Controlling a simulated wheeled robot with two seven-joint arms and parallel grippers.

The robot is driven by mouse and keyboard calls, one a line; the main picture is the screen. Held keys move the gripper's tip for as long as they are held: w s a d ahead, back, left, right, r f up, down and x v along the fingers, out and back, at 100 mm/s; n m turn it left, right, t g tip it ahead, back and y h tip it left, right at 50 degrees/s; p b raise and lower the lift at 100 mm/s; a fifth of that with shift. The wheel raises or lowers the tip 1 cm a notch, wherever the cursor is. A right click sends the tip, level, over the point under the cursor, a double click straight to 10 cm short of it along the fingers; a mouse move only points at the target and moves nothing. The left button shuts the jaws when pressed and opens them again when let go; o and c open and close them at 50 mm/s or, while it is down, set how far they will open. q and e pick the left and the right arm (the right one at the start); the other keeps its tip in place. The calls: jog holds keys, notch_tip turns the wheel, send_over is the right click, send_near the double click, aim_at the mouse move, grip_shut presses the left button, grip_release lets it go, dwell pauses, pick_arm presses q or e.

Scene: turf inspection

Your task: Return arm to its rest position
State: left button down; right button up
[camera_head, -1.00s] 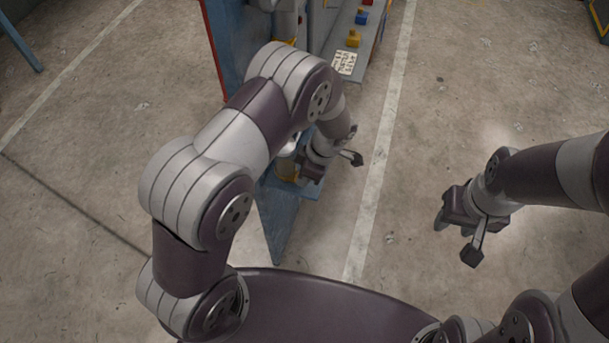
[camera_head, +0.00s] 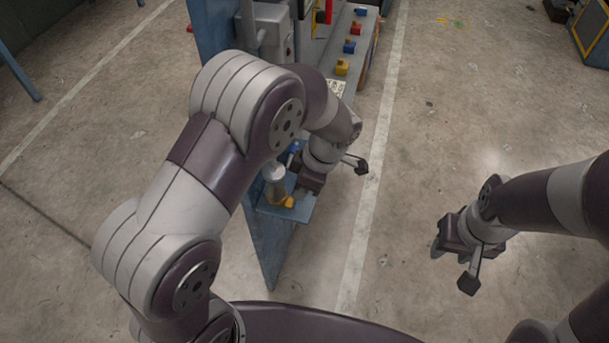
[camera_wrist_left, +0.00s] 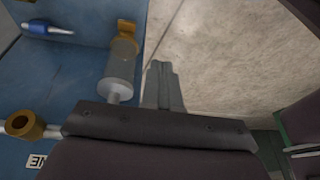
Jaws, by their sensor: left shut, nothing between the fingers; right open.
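A grey cylinder with a yellow-orange end (camera_wrist_left: 122,65) stands close to the left fingers. An orange ring (camera_wrist_left: 24,124) and a blue-handled item (camera_wrist_left: 45,28) are further left. A ledge with coloured blocks (camera_head: 342,67) runs back. Floor between the grippers is clear.

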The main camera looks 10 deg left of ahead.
pick_arm(q)
jog(key=s+a+r+m+t+h+p, duration=0.1)
jog(key=s+a+r+m, duration=0.2)
jog(key=m, duration=0.6)
jog(key=s+a+r+m+t+h+p, duration=0.1)
jog(key=s+a+r+m+h+p, duration=0.1)
jog(key=s+r+m, duration=0.4)
jog(key=s+a+m, duration=0.1)
jog(key=m, duration=0.2)
jog(key=shift+a+r+p, duration=0.15)
jog(key=shift+a+p, duration=0.15)
jog(key=shift+s, duration=0.1)
